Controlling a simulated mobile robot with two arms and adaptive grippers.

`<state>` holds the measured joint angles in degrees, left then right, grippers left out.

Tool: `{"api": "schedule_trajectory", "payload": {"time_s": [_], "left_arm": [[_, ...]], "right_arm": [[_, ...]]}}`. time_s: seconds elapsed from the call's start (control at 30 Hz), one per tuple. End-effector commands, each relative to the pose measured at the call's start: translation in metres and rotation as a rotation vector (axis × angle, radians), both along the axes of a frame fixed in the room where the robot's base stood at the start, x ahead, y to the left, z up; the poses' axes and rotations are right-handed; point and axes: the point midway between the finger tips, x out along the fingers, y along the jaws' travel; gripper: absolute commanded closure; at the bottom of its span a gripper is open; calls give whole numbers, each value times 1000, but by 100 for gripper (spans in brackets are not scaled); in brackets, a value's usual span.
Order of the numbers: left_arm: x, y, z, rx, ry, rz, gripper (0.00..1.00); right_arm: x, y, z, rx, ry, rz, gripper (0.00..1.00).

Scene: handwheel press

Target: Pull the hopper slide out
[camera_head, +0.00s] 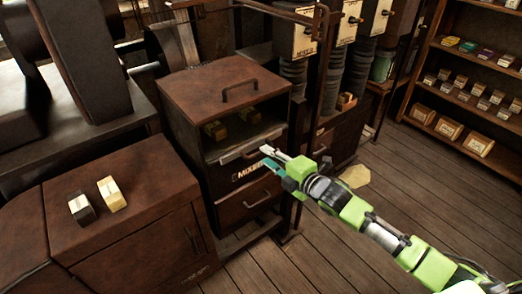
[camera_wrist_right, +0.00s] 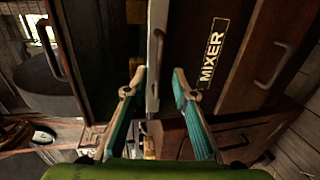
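The hopper slide (camera_head: 250,147) is a pale metal strip along the front of the dark mixer cabinet, just above the MIXER label (camera_head: 247,171). In the right wrist view a pale metal bar (camera_wrist_right: 156,50), which looks like this slide's edge, runs down between my fingers. My right gripper (camera_head: 267,156) is at the right end of the slide. In the wrist view its teal fingers (camera_wrist_right: 158,72) are spread, one on each side of the bar, with gaps visible. Contact cannot be told. My left gripper is not in view.
Two small blocks sit in the open bay (camera_head: 228,125) above the slide, under a lid with a handle (camera_head: 240,90). A drawer (camera_head: 250,200) is below. A low cabinet (camera_head: 130,215) with two blocks stands left. Shelves (camera_head: 475,90) stand right; the wooden floor between is mostly clear.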

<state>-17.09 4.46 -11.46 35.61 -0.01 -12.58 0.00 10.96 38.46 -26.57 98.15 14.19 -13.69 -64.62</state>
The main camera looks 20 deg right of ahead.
Motion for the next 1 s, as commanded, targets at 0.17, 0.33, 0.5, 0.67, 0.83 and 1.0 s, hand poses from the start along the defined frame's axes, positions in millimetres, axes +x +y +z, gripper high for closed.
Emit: {"api": "schedule_trajectory", "payload": {"time_s": [0.17, 0.33, 0.5, 0.67, 0.83, 1.0], "left_arm": [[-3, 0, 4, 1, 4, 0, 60], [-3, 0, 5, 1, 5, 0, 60], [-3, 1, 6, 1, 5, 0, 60], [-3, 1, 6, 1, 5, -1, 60], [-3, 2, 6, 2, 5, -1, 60], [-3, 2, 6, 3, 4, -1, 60]], "right_arm": [[24, 9, -4, 1, 0, -1, 75], [36, 13, -8, 1, 0, 0, 75], [40, 14, -9, 0, 1, 0, 75], [40, 15, -9, 0, 1, 0, 75], [39, 14, -9, 0, 1, 0, 100], [39, 15, -9, 0, 1, 0, 100]]}}
